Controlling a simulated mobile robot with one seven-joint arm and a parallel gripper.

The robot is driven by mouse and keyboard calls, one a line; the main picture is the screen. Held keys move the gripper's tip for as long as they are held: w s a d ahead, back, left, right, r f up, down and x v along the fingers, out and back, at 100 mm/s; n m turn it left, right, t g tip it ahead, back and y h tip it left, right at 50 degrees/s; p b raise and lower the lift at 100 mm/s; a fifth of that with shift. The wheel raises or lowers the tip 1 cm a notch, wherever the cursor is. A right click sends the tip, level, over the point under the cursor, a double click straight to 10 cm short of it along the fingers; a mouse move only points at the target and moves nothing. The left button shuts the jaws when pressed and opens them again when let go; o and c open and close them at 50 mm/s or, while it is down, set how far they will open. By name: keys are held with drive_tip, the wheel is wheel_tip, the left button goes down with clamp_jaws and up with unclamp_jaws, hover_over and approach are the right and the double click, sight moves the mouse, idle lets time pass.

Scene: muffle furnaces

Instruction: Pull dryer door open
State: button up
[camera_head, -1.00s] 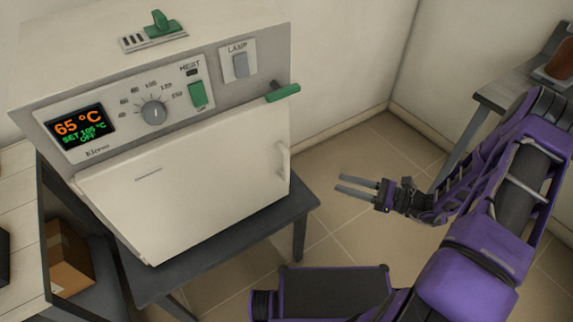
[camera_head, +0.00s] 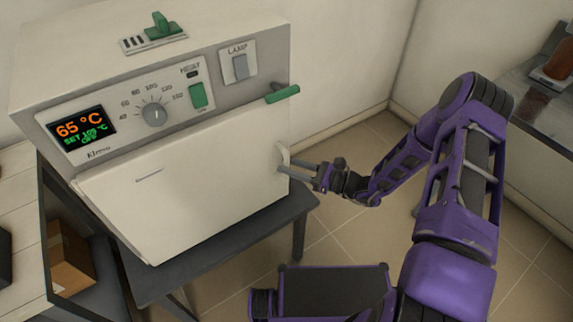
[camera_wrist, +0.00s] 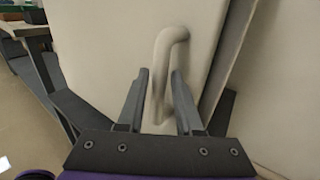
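The dryer (camera_head: 225,80) is a pale box with a grey control panel. Its white door (camera_head: 190,190) is closed, as far as I can see, with a vertical bar handle (camera_head: 284,156) at its right edge. The handle also shows in the wrist view (camera_wrist: 162,60) as a curved white bar. My gripper (camera_head: 289,169) is at the lower part of the handle. In the wrist view, the two grey fingers (camera_wrist: 160,95) are apart, one on each side of the bar, with gaps visible. A green-tipped lever (camera_head: 283,94) sits above the door's right corner.
The dryer stands on a dark grey table (camera_head: 240,245). A cardboard box (camera_head: 70,265) sits on a shelf at lower left. Another bench (camera_head: 545,105) stands at the right. Tiled floor lies open between the dryer and this bench.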

drive_tip(key=shift+w+a, duration=0.15)
drive_tip(key=shift+a, duration=0.35)
clamp_jaws()
idle(1.2)
